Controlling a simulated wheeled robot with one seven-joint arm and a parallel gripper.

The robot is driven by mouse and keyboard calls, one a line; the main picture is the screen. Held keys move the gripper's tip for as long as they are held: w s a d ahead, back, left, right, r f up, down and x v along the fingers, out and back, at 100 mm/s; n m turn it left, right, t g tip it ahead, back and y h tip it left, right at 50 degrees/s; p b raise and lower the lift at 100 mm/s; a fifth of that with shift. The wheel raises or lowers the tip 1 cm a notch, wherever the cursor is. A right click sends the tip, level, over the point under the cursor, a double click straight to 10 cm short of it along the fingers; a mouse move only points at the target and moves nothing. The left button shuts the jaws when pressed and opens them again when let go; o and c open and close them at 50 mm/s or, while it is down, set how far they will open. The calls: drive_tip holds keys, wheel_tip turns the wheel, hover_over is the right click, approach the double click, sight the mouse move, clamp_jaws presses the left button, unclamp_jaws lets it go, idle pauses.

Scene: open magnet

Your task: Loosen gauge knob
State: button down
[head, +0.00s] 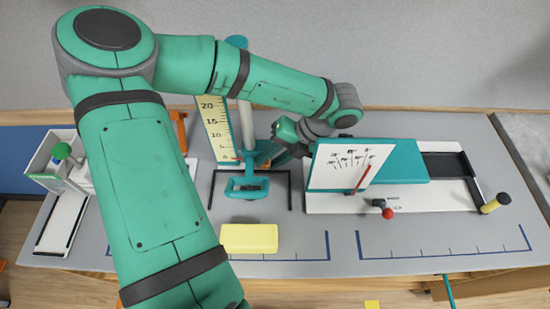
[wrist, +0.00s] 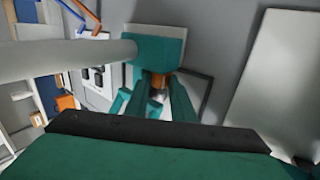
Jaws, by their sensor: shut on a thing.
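The gauge has a white post (head: 246,122) with a teal top, a yellow scale board (head: 216,130) and a teal base (head: 246,187). In the wrist view the white post (wrist: 75,62) runs in from the left to a teal block (wrist: 158,48). My gripper (head: 268,153) is at the post's right side, low down. In the wrist view, my gripper (wrist: 162,83) has its teal fingers closed around a small orange-brown knob (wrist: 159,90) beside the teal block.
A white dial panel (head: 345,168) with a red needle stands just right of my gripper, in front of a teal block (head: 402,160) on a white base. A yellow block (head: 249,238) lies in front of the gauge. A white device (head: 62,162) stands left. The front middle is mostly free.

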drive_tip(key=c, duration=1.5)
unclamp_jaws()
drive_tip(key=v, duration=1)
drive_tip(key=shift+d+r, duration=0.2)
drive_tip(key=shift+r, duration=0.15)
